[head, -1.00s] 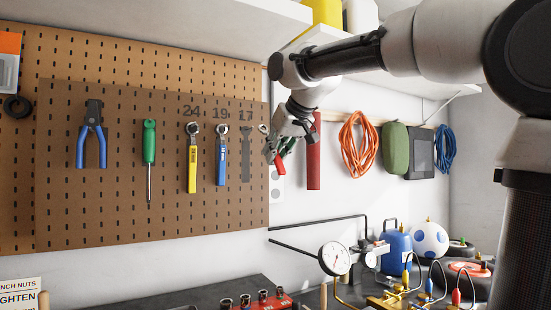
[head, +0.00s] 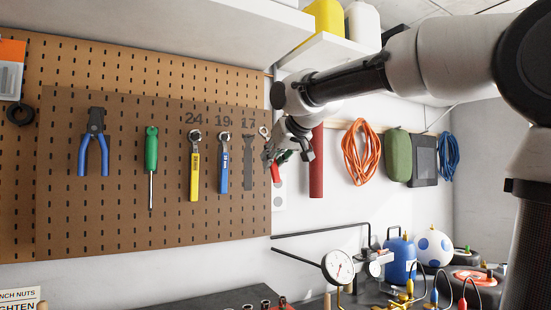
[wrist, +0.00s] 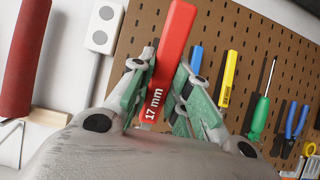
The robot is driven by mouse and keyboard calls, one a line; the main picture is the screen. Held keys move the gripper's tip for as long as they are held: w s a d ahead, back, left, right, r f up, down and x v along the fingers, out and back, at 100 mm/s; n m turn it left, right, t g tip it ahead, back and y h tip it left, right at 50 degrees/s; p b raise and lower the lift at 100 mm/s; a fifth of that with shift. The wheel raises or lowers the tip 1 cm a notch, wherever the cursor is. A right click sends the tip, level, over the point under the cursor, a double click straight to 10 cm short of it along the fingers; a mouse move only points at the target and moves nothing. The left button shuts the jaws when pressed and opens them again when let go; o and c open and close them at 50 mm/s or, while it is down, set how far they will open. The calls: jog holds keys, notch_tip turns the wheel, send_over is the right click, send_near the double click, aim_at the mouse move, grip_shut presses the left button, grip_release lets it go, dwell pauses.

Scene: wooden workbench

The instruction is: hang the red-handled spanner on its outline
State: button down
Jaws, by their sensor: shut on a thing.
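The red-handled spanner (head: 276,173) is in my gripper (head: 279,154), just right of the pegboard's right edge in the head view. It is near upright, ring end up. In the wrist view the red handle (wrist: 170,60), marked "17 mm", lies between the green-padded fingers of my gripper (wrist: 162,100). The dark spanner outline (head: 248,166) is on the brown pegboard (head: 110,220) under the number 17, bare, a short way left of the held spanner. The gap in depth between spanner and board cannot be told.
Blue (head: 223,170) and yellow (head: 194,172) spanners hang left of the outline, then a green screwdriver (head: 151,160) and blue pliers (head: 95,150). A red tube (head: 317,170) and orange cable (head: 362,155) hang right. A dial gauge (head: 338,266) stands below.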

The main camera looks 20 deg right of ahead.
jog(key=w+a, duration=0.1)
jog(key=w, duration=0.7)
jog(key=shift+a+f, duration=0.3)
jog(key=shift+f, duration=0.05)
jog(key=shift+w, duration=0.1)
dwell(0.3)
dwell(0.4)
jog(key=c, duration=1.3)
grip_release()
